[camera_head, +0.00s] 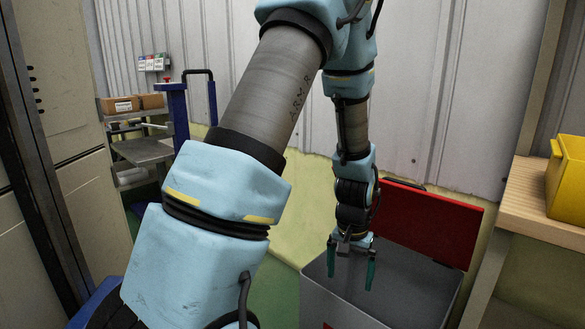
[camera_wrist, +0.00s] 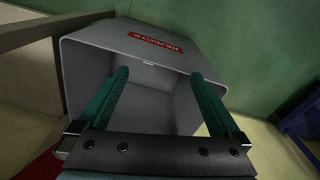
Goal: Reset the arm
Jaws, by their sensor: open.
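My gripper (camera_head: 351,270) hangs from my arm with its two green fingers pointing down, open and empty. In the wrist view the fingers of my gripper (camera_wrist: 158,80) are spread wide with nothing between them. It is above a grey open-topped bin (camera_head: 395,308), near the bin's left part in the head view. The bin (camera_wrist: 108,36) also shows below the fingers in the wrist view, with a red label on its outer face. The part of the bin's inside that shows looks empty.
A red lid or panel (camera_head: 428,222) stands up behind the bin. At the right, a wooden shelf (camera_head: 518,205) holds a yellow box (camera_head: 569,180). A corrugated wall (camera_head: 440,100) is behind.

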